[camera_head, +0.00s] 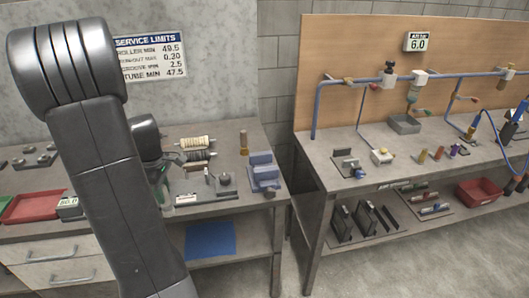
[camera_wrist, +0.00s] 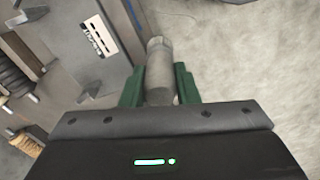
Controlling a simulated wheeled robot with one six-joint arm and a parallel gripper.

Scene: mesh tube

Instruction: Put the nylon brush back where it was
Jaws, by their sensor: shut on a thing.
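My gripper (camera_wrist: 159,88) has green fingers and is shut on a pale grey cylinder (camera_wrist: 160,68), seemingly the nylon brush, in the wrist view. The cylinder points away from the palm and has a slightly wider far end. I cannot make out its bristles. Bare floor shows to its right, and a grey surface with a white label (camera_wrist: 100,36) lies to its left. In the head view my arm covers most of the gripper and I cannot see the held cylinder clearly.
The left bench (camera_head: 240,211) holds rollers (camera_head: 195,142), a tan upright piece (camera_head: 244,143), a blue block fixture (camera_head: 264,172) and a labelled plate (camera_head: 187,198). A red tray (camera_head: 35,206) stands at far left. A floor gap separates it from the right bench (camera_head: 325,172), crowded with pipework.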

